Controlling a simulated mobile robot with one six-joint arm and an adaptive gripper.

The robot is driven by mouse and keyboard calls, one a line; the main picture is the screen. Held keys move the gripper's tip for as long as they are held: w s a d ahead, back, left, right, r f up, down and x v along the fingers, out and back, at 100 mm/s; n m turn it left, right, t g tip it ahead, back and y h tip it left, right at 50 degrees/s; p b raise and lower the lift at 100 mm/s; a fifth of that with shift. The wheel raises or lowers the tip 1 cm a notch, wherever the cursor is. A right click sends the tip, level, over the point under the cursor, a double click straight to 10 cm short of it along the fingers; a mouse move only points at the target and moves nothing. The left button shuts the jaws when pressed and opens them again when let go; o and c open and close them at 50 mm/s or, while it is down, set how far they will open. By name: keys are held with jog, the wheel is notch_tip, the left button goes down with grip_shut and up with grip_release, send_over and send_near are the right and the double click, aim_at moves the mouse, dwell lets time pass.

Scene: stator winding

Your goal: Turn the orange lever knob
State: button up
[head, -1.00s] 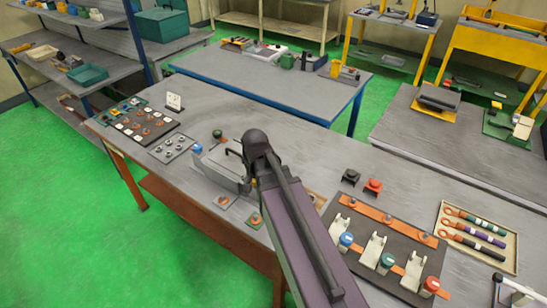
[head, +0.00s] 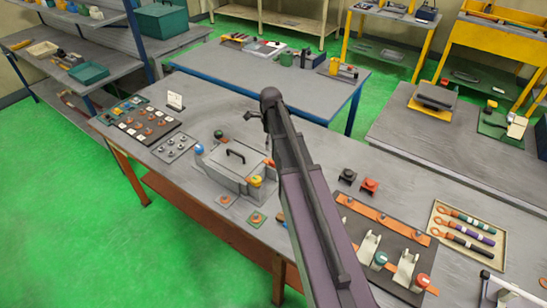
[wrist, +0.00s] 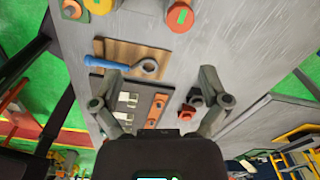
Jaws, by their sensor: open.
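In the head view a grey box (head: 225,170) with a black handle stands on the near bench. An orange knob (head: 270,164) and a yellow-orange knob (head: 255,181) sit at its right end.
In the wrist view a blue-handled ring spanner (wrist: 120,63) lies on a brown mat. A red block (head: 369,186) and a black block (head: 347,176) stand right of my arm. A dark board (head: 350,222) with copper bars lies nearer.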

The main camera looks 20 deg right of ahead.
aim_at(271, 161)
jog(key=w+d+m, duration=0.1)
jog(key=w+d+r+m, duration=0.1)
jog(key=m, duration=0.1)
jog(key=shift+w+d+m+p, duration=0.1)
jog(key=shift+m+p, duration=0.2)
jog(key=shift+f, duration=0.15)
notch_tip(271, 161, down, 14)
jog(key=b, duration=1.3)
jog(key=shift+r+b, duration=0.25)
jog(key=shift+b, duration=0.15)
jog(key=c, duration=1.1)
